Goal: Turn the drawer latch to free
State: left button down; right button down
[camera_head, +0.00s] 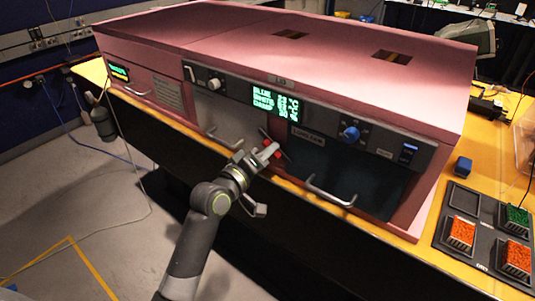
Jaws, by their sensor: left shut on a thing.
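The drawer latch (273,153) shows as a small red part on the front of the pink enclosure (300,60), between the grey drawer panel and the dark panel. My left gripper (268,155) is at the latch, its fingers shut on it. The fingers hide part of the latch, so its exact angle is hard to tell. My right gripper is not in view.
Bar handles stick out from the grey panel (225,138) and the dark panel (330,192). A blue knob (350,133) and a lit green display (277,102) are above. A black tray (484,238) with orange and green contents sits at the right.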

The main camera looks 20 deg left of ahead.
pick_arm(q)
jog(key=shift+f+m+b, duration=0.1)
jog(key=shift+m+b, duration=1.95)
jog(key=shift+m, duration=3.55)
jog(key=c, duration=1.5)
grip_release()
jog(key=shift+s, duration=0.1)
jog(key=v, duration=1.7)
jog(key=shift+s+a+b, duration=0.1)
jog(key=shift+b, duration=0.2)
